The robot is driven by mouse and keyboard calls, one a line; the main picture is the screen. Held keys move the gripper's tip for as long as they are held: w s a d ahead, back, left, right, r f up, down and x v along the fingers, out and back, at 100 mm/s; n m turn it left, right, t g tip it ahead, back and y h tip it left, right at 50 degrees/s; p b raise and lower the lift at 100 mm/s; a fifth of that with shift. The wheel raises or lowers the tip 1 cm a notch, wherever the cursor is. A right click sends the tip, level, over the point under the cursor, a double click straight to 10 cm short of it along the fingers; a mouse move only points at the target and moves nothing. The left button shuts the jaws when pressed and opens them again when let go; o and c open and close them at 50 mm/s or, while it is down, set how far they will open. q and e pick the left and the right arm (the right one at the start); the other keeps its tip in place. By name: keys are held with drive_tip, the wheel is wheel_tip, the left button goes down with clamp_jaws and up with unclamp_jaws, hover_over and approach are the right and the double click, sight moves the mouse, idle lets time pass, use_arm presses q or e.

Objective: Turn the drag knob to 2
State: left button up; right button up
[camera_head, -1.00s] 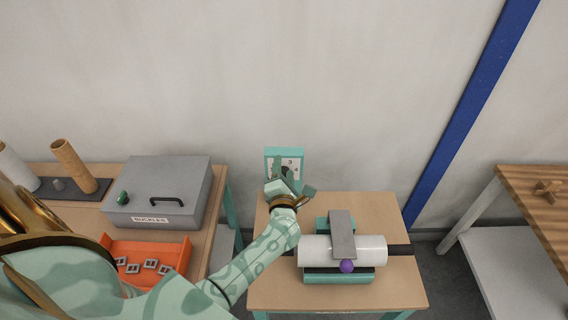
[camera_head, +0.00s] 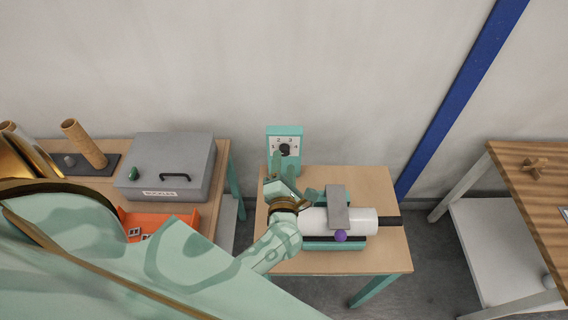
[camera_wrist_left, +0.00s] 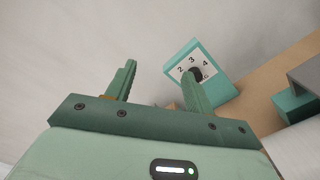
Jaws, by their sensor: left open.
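The drag knob (camera_head: 284,149) is a small dark knob on the white dial face of an upright teal box (camera_head: 285,131) at the back of the middle table. Numbers ring it, 2 and 3 among them. In the left wrist view the knob (camera_wrist_left: 195,74) is partly hidden behind the right finger, and I cannot tell which number it points to. My left gripper (camera_head: 293,177) is open and empty, in front of and below the dial in the head view. Its fingers (camera_wrist_left: 157,72) stand apart from the knob. My right gripper is not in view.
A white roll (camera_head: 362,221) on a teal stand with a grey plate (camera_head: 337,205) and purple ball (camera_head: 341,236) sits right of my gripper. A grey case (camera_head: 166,165) and orange tray (camera_head: 145,222) are on the left table. A wooden table (camera_head: 520,205) stands right.

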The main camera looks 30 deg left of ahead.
use_arm(q)
wheel_tip(320, 180, down, 8)
drive_tip(key=n+b, duration=0.6)
drive_tip(key=b, duration=0.8)
drive_tip(key=n+b, duration=0.6)
drive_tip(key=b, duration=0.6)
approach(285, 154)
drive_tip(key=x, duration=0.9)
drive_tip(key=shift+a+r, duration=0.1)
drive_tip(key=shift+a, duration=0.05)
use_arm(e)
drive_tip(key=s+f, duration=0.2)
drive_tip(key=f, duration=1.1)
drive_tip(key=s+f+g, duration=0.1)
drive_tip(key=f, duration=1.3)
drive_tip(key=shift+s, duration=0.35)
use_arm(q)
drive_tip(key=c, duration=1)
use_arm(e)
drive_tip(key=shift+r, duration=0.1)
